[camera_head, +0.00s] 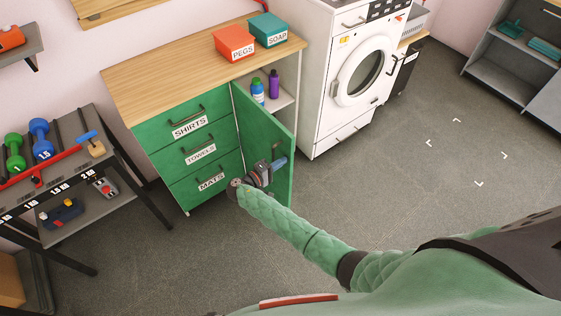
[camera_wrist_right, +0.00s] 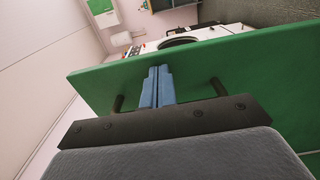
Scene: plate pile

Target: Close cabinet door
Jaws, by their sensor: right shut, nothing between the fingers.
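The green cabinet door (camera_head: 262,130) stands open, swung out from the wooden-topped cabinet beside its drawers. My right gripper (camera_head: 278,164) is at the lower part of the door, in front of its face. In the right wrist view, its blue fingers (camera_wrist_right: 157,86) are shut together with nothing between them. They point at the green door (camera_wrist_right: 250,70), between two dark posts of a handle (camera_wrist_right: 118,103). I cannot tell whether the fingertips touch the door. My left gripper is not in view.
The open compartment holds a blue bottle (camera_head: 257,92) and a purple bottle (camera_head: 273,84). Green drawers (camera_head: 200,152) are shut. A white washing machine (camera_head: 335,80) stands to the right. A dumbbell rack (camera_head: 75,165) is at the left. Grey floor (camera_head: 400,170) at the right is clear.

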